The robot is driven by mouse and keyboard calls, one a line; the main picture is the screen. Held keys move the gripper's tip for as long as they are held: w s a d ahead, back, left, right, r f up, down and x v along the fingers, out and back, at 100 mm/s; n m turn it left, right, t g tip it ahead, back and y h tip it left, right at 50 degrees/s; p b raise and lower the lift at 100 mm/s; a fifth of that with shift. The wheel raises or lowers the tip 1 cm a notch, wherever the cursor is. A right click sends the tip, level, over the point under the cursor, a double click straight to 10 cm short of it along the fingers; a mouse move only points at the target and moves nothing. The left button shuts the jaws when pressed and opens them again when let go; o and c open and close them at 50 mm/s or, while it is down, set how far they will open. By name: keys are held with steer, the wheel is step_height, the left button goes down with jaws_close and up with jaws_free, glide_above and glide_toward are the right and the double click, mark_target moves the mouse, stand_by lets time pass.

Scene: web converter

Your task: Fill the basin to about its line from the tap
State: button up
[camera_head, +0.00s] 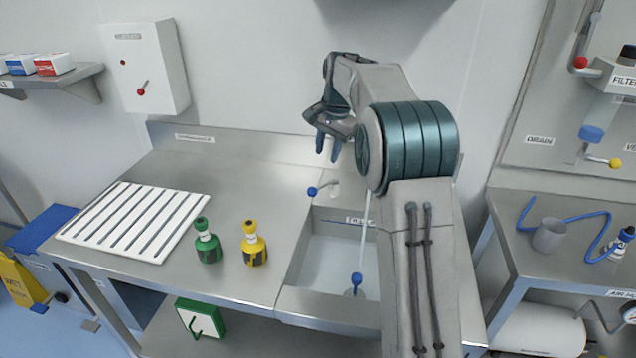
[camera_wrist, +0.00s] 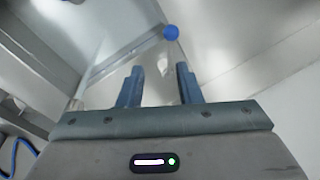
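The steel basin (camera_head: 318,262) is sunk in the counter, partly hidden behind my arm. A partly covered label (camera_head: 359,221) is on its back wall. The tap lever with a blue knob (camera_head: 312,191) stands behind the basin; a blue knob (camera_wrist: 171,32) also shows beyond my fingers in the wrist view. A pale, thin vertical streak (camera_head: 364,235) runs down into the basin; I cannot tell if it is water or a rod. A blue-topped plug or handle (camera_head: 356,279) stands at the basin bottom. The water level is unclear. My gripper (camera_head: 328,158) is open and empty above the tap lever; its fingers (camera_wrist: 159,72) are apart.
A green bottle (camera_head: 207,244) and a yellow bottle (camera_head: 254,246) stand left of the basin. A white slatted rack (camera_head: 135,220) lies farther left. A white wall box (camera_head: 146,68) has a red-knobbed lever. A side bench (camera_head: 575,262) on the right holds a cup and blue tubing.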

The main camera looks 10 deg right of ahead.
mark_target(318, 188)
steer(key=shift+m, duration=0.5)
steer(key=w+f, duration=0.1)
steer(key=f, duration=0.4)
steer(key=w+a+f+p, duration=0.1)
steer(key=w+f, duration=0.1)
steer(key=f, duration=0.3)
steer(key=w+f, duration=0.2)
steer(key=f, duration=0.3)
steer(key=shift+w+a+p, duration=0.15)
steer(key=shift+w+p, duration=0.1)
steer(key=shift+p, duration=0.15)
steer(key=shift+c, duration=0.3)
jaws_close()
